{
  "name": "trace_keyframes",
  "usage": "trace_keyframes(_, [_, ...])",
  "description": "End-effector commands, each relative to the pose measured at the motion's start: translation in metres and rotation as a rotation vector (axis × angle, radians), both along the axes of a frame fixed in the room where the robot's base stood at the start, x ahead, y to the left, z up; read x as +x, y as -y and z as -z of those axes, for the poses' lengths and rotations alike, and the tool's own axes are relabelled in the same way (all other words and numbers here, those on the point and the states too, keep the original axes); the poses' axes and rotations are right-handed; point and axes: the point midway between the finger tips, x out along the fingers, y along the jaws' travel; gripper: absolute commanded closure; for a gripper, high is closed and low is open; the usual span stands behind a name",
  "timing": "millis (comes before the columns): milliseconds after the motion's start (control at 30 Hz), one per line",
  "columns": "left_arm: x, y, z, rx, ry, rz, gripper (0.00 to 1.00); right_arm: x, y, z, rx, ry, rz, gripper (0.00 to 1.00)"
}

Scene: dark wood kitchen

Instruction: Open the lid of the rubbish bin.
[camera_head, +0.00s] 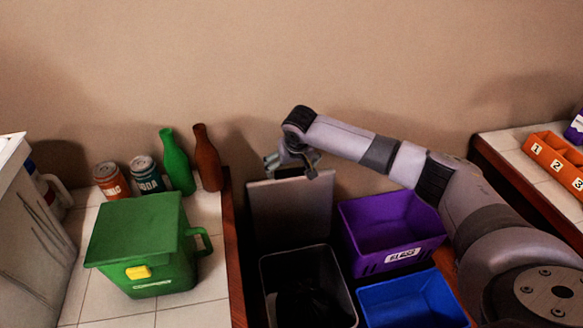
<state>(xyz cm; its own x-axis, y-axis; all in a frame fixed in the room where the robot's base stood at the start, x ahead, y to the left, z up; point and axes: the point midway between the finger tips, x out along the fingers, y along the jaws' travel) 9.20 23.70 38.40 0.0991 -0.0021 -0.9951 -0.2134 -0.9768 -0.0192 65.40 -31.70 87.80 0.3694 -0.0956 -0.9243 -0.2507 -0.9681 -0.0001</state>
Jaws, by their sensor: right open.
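The rubbish bin (268,272) is a dark, open-topped bin standing low between the two counters, with something dark inside. Its grey lid (290,213) stands upright at the back of the bin, near the wall, so the opening is uncovered. My right gripper (275,164) is open and empty at the top edge of the lid; I cannot tell whether it touches it. My right arm reaches in from the right. My left gripper is out of view.
A purple crate (346,240) and a blue crate (366,304) stand right of the bin. On the left counter are a green lidded container (140,235), two cans (146,175), a green bottle (178,165) and a brown bottle (207,160). An orange box (557,160) sits on the right counter.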

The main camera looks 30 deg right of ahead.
Motion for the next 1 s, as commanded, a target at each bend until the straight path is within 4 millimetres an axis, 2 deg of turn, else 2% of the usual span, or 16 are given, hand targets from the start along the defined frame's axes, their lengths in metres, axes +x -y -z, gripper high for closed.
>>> trace_keyframes(133, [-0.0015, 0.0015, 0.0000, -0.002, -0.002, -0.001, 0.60, 0.0025, 0.0010, 0.0073, -0.001, 0.000, 0.000, 0.00])
trace_keyframes(400, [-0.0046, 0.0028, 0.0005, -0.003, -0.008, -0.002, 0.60, 0.0030, 0.0009, 0.0079, -0.001, 0.001, 0.000, 0.01])
trace_keyframes(1000, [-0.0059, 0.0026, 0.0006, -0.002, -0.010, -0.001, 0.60, 0.0030, 0.0012, 0.0074, -0.001, 0.001, 0.000, 0.41])
